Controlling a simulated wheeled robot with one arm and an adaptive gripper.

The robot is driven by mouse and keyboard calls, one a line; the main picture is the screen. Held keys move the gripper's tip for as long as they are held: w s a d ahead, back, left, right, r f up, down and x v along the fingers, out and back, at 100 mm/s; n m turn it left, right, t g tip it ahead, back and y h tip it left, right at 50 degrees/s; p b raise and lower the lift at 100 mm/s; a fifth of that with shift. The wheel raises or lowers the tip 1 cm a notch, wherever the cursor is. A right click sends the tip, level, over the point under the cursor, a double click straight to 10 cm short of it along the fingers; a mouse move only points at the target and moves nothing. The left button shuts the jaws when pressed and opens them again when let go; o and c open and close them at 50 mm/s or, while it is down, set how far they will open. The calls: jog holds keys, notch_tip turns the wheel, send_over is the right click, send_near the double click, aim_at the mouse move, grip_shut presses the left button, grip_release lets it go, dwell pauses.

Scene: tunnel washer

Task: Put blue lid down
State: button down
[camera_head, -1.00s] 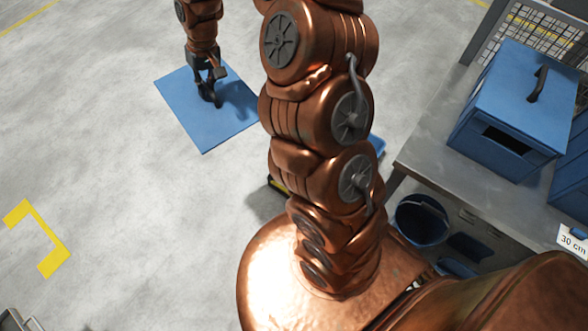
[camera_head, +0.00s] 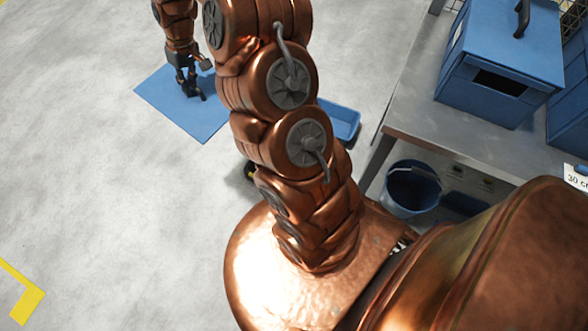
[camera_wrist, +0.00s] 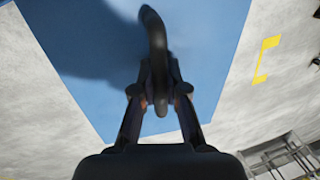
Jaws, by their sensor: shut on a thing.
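The blue lid (camera_head: 165,108) is a flat blue panel with a black curved handle, seen at the upper left of the head view. My gripper (camera_head: 190,90) is shut on the lid's black handle. In the wrist view the blue lid (camera_wrist: 100,60) fills the upper left and middle, and the handle (camera_wrist: 155,35) runs up between the fingers of my gripper (camera_wrist: 160,98). Bare concrete floor shows around the lid. I cannot tell whether the lid touches the floor or hangs above it.
A grey metal table (camera_head: 420,110) stands at the right with a blue lidded box (camera_head: 500,70) on it. A blue bucket (camera_head: 412,190) is under the table. A blue tray (camera_head: 340,122) lies behind my arm. Yellow floor marking (camera_head: 22,295) is at lower left. Open floor lies left.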

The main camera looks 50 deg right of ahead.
jog(key=s+d+f+n+b, duration=0.1)
jog(key=s+d+f+b, duration=0.6)
jog(key=f, duration=1)
jog(key=s+d+f+n+b, duration=0.1)
jog(key=s+d+f+b, duration=0.3)
jog(key=d+f+b, duration=1)
jog(key=s+d+f+n+b, duration=0.1)
jog(key=s+d+f+b, duration=0.5)
jog(key=f, duration=1.3)
jog(key=f+b, duration=0.1)
jog(key=f, duration=0.2)
jog(key=a+f+b, duration=0.1)
jog(key=f+b, duration=0.1)
jog(key=f, duration=0.1)
jog(key=w+f+b, duration=0.1)
jog(key=f+b, duration=0.1)
jog(key=f, duration=0.1)
jog(key=shift+a+f, duration=0.35)
jog(key=c, duration=1.6)
grip_release()
jog(key=o, duration=0.4)
jog(key=shift+r, duration=0.1)
